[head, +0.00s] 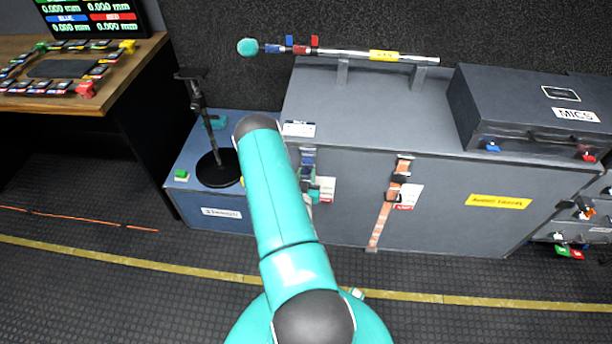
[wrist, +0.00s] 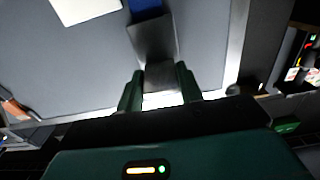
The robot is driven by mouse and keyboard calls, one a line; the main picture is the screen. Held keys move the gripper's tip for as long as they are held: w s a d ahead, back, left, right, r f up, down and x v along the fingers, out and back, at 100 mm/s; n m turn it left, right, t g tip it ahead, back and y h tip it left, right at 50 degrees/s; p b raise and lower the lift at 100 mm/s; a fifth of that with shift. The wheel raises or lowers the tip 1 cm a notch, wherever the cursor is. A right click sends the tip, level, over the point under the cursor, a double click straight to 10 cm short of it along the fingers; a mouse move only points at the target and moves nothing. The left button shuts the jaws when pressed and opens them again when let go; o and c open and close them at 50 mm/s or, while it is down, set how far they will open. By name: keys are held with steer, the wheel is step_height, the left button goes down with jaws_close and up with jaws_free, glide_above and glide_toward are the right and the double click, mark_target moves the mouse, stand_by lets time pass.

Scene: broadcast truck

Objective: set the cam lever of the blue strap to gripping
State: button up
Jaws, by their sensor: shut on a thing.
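The blue strap (head: 308,157) runs down the front of the large grey case, left of the orange strap. Its lower part is hidden behind my arm and gripper. In the wrist view a bit of the blue strap (wrist: 146,9) shows at the top, above a dark grey metal buckle. The grey cam lever (wrist: 160,76) reaches from there down between my fingers. My gripper (wrist: 159,86) is shut on this lever, one dark green finger on each side. In the head view my gripper (head: 312,190) is partly hidden by my arm. I cannot tell the lever's exact angle.
The orange strap (head: 383,222) hangs to the right on the same grey case (head: 460,230), with a tag beside it. A blue case (head: 190,205) with a black stand (head: 217,165) is at the left. A pole lies on top, near the MICS case (head: 530,105).

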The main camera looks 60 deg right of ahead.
steer(key=shift+f+t+h, duration=0.4)
steer(key=shift+f+h, duration=0.05)
steer(key=shift+h, duration=0.45)
steer(key=o, duration=1)
steer(key=v, duration=1.4)
steer(key=shift+w, duration=0.1)
